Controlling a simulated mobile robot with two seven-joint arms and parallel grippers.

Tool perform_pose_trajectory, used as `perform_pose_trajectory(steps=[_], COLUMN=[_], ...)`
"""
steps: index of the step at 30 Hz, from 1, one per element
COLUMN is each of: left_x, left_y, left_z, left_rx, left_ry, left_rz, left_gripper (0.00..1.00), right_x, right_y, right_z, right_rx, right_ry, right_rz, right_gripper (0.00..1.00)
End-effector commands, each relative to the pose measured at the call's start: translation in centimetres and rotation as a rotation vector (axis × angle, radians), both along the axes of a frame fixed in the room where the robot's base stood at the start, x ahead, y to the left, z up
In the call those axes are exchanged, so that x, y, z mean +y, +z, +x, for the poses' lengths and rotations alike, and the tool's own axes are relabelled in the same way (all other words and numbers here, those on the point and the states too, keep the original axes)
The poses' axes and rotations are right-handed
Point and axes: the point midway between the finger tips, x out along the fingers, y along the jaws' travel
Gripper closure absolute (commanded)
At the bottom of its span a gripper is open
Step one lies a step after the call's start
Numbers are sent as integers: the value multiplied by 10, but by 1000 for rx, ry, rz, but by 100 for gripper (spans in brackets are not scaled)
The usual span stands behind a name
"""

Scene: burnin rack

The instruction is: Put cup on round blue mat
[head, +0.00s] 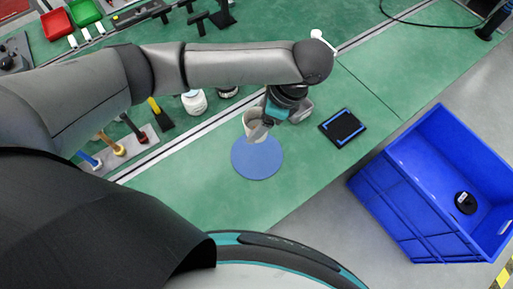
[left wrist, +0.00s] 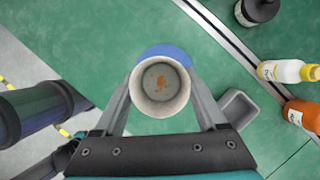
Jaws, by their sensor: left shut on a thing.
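A whitish cup (head: 254,124) with a brown stain on its inner bottom is held by my left gripper (head: 262,130). In the left wrist view, the cup (left wrist: 160,87) sits between the two fingers of the left gripper (left wrist: 160,100), its mouth facing the camera. The round blue mat (head: 257,160) lies flat on the green table, and the cup overlaps its far edge in the head view. In the left wrist view, a strip of the mat (left wrist: 165,50) shows behind the cup. I cannot tell whether the cup touches the mat. My right gripper is not in view.
A black tablet-like object with blue edges (head: 342,128) lies right of the mat. A blue crate (head: 405,195) stands at the right with a black item inside. White bottles (head: 194,102) and a rack with coloured tools (head: 118,150) are left of the mat. Green table around the mat is clear.

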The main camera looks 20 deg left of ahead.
Motion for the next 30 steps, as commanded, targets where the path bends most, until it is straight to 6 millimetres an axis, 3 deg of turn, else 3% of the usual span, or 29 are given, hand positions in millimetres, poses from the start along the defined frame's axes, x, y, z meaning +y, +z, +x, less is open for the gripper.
perform_pose_trajectory(steps=[3, 9, 14, 23, 30], left_x=[1, 0, 0, 0, 0], left_y=[-32, -69, -80, -119, -121], left_z=[0, 0, 1, 0, 0], left_rx=[1, -1, -1, -2, -2], left_ry=[1, 0, 1, 0, -1], left_rz=[3, 1, 0, 1, 0], left_gripper=[81, 81, 81, 81, 81], right_x=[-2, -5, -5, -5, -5], right_y=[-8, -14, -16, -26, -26], right_z=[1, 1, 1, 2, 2], right_rx=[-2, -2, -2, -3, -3], right_ry=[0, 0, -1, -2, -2], right_rz=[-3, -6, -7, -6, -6], right_gripper=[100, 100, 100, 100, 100])
